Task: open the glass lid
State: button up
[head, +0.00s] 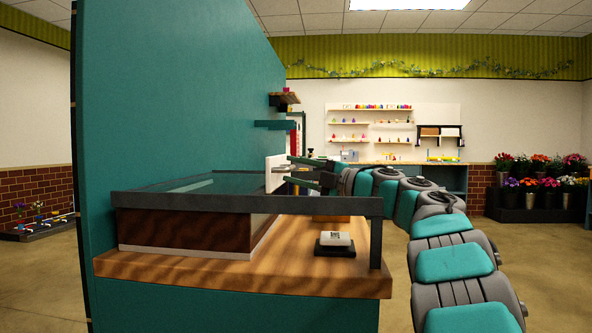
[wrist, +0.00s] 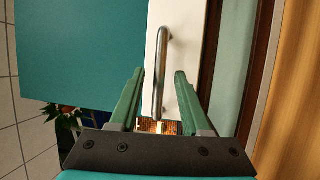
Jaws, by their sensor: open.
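The glass lid (head: 208,183) lies flat, closed as far as I can see, on top of a dark brown box (head: 185,230) on the wooden counter. A white plate (head: 274,174) stands at the lid's right end in the head view. In the wrist view the white plate (wrist: 183,50) carries a metal bar handle (wrist: 160,75), with pale green glass (wrist: 236,60) to its right. My gripper (head: 290,170) is open. In the wrist view its green fingers (wrist: 160,73) lie on either side of the handle, with gaps showing. I cannot tell whether either finger touches it.
A dark grey rail (head: 245,203) runs across the front of the box, with a post down to the wooden counter (head: 190,270). A small white block on a black base (head: 336,243) sits on the counter below my gripper. A tall teal partition (head: 170,90) rises behind.

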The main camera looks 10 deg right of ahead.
grip_shut()
dwell(0.3)
dwell(1.1)
